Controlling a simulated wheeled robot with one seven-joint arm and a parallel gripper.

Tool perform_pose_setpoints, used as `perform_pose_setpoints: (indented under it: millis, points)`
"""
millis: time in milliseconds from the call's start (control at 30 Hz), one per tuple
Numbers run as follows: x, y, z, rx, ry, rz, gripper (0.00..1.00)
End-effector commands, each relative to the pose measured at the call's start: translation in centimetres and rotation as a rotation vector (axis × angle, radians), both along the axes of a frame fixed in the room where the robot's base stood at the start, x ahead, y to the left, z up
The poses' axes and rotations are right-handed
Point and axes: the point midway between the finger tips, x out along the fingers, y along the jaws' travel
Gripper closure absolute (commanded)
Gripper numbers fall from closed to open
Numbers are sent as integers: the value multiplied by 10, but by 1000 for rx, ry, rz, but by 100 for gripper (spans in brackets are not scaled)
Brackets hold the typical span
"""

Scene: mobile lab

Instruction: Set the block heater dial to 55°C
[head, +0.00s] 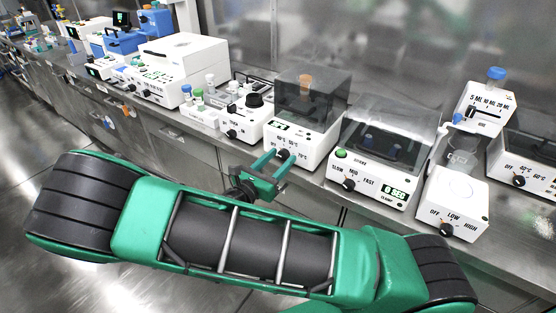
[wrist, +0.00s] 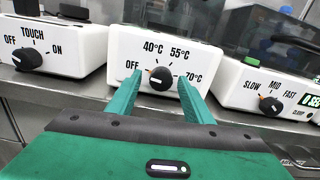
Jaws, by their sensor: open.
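The block heater (head: 312,148) is a white box with a smoky clear lid, on the bench in the middle of the head view. Its front dial (wrist: 160,78) is a round black knob with labels OFF, 40°C, 55°C and 70°C around it. The dial's orange-and-white mark seems to lie on its left side, toward OFF. My green gripper (head: 274,164) is open in front of the heater. In the wrist view my gripper (wrist: 160,83) has one finger on each side of the dial, with gaps between. Whether the fingertips reach the knob's depth is unclear.
A touch mixer (wrist: 60,50) with its own knob stands left of the heater. A centrifuge (head: 372,185) with SLOW, MID and FAST labels stands close on the right. A stirrer (head: 455,200) is farther right. The floor before the bench is clear at lower left.

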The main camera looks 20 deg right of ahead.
Motion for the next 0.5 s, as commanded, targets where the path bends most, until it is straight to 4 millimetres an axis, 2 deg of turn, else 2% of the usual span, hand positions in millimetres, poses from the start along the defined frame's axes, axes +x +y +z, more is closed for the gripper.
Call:
perform_pose_setpoints:
  millis: [167,200,367,500]
  points:
    - [0,0,0,0,0,0,54]
    - [0,0,0,0,0,0,58]
    - [0,0,0,0,0,0,95]
    - [0,0,0,1,-1,1,95]
